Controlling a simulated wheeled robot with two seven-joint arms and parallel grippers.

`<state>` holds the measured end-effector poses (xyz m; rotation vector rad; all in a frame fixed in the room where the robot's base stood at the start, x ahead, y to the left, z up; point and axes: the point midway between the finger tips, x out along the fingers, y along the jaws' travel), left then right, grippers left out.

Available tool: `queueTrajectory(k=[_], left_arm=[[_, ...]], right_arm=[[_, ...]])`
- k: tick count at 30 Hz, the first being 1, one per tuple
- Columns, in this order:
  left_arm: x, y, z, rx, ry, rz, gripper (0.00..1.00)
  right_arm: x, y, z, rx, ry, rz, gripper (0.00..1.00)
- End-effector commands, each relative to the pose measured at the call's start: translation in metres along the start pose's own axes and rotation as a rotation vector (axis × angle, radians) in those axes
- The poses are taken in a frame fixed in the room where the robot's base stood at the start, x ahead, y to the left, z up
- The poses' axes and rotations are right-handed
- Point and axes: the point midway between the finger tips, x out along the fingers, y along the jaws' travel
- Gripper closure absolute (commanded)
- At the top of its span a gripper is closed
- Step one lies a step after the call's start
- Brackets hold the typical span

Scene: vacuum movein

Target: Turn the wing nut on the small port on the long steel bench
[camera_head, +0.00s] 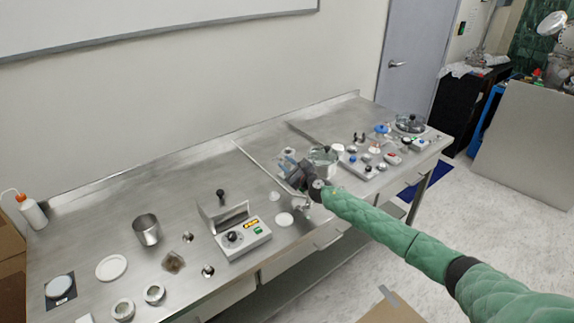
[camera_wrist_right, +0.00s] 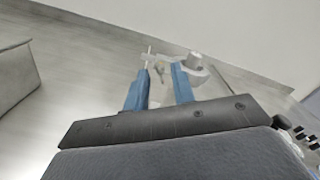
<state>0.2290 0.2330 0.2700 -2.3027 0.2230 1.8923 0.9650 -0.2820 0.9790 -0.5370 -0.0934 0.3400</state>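My right gripper (camera_head: 290,167) is over the long steel bench (camera_head: 190,172), and its wrist hides part of what lies under it. In the right wrist view the two blue fingers of the right gripper (camera_wrist_right: 161,73) stand apart with a gap between them. A small metal port (camera_wrist_right: 194,61) with a clamp-like fitting is just beyond the fingertips. A thin upright piece at its left, perhaps the wing nut (camera_wrist_right: 149,52), is close to the left fingertip; I cannot tell whether they touch. My left gripper is not in view.
A metal cup (camera_head: 147,230) and several round parts lie farther left. A pot-like vessel (camera_head: 323,158) and a tray of small parts (camera_head: 362,170) are to the right. A wall backs the bench.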

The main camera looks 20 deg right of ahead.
Motion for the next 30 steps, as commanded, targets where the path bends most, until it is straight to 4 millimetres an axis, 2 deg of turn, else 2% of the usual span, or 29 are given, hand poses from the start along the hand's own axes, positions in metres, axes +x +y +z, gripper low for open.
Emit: queueTrajectory(k=[3, 6, 7, 15, 24, 30], left_arm=[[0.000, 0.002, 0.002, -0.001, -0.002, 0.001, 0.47], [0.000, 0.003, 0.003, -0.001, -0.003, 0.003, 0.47], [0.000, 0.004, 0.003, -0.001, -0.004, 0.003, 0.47], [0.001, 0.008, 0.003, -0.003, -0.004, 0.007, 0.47], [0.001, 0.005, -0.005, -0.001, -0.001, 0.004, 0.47], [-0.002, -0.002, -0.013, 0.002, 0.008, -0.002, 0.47]], right_arm=[[0.000, 0.000, 0.000, 0.000, 0.000, 0.000, 0.77], [0.000, 0.000, 0.000, 0.000, 0.000, 0.000, 0.96], [0.000, 0.000, 0.000, 0.000, 0.000, 0.000, 1.00], [0.000, 0.000, 0.000, 0.032, 0.000, 0.000, 1.00], [0.000, -0.001, 0.000, 0.354, -0.001, -0.001, 1.00], [0.000, -0.001, 0.001, 0.470, -0.001, -0.001, 1.00]])
